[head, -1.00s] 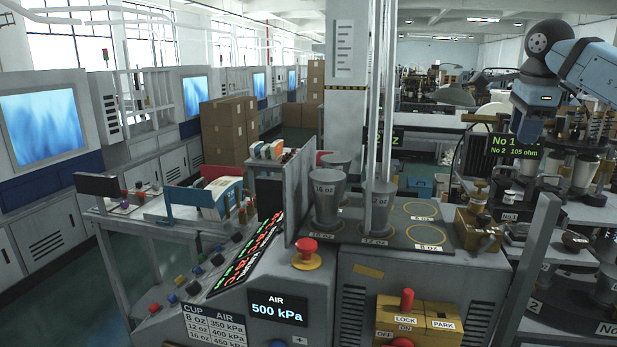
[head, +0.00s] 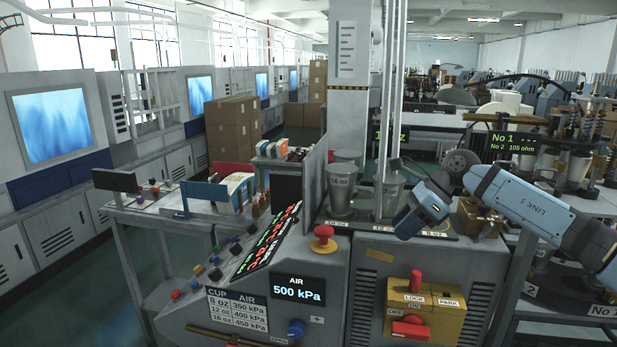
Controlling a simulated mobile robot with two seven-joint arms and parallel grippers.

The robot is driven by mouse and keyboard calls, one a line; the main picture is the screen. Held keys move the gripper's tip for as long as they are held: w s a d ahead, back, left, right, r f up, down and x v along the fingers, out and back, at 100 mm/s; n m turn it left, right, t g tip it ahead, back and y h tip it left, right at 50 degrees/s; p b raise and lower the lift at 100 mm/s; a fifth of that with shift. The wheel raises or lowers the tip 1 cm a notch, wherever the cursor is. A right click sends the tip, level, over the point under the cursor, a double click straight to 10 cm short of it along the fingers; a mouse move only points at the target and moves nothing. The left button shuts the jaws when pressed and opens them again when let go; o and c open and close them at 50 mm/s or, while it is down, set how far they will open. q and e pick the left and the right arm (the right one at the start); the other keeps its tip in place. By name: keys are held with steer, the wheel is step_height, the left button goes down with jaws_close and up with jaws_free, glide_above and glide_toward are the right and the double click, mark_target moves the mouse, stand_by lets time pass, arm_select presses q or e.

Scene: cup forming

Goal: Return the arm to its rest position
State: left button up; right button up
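My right arm (head: 530,205) comes in from the right edge, with its blue links lying low across the right side. Its blue and dark hand end, with my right gripper (head: 408,218), hangs over the right part of the cup machine's top. The fingers are small and dark there, so I cannot tell whether they are open or shut. No held thing shows. My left gripper is not in view.
Metal cup molds (head: 342,185) stand on the machine top beside the arm; a second one is partly hidden. A red stop button (head: 323,238), the lock lever box (head: 424,308) and an air display (head: 297,289) are in front. A rack stands at the right.

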steer(key=s+a+f+m+t+y+p, duration=0.1)
steer(key=s+a+f+m+t+y, duration=0.4)
steer(key=s+a+f+m+y, duration=0.9)
steer(key=s+d+f+m+t+h, duration=0.2)
steer(key=s+d+f+m+h, duration=0.2)
steer(key=m, duration=0.7)
steer(key=s+d+f+m+t+h+p, duration=0.1)
steer(key=s+d+f+m+h, duration=0.4)
steer(key=s+f+m+h, duration=0.3)
steer(key=s+d+f+m+t+h, duration=0.2)
steer(key=s+d+f+m+h, duration=0.2)
steer(key=s+f+m, duration=0.8)
steer(key=f+m+h, duration=0.1)
steer(key=m+h, duration=0.1)
steer(key=m, duration=0.2)
steer(key=shift+s+d+f+t+h+p, duration=0.25)
steer(key=shift+s+d+t+h+p, duration=0.05)
steer(key=shift+d+h, duration=0.1)
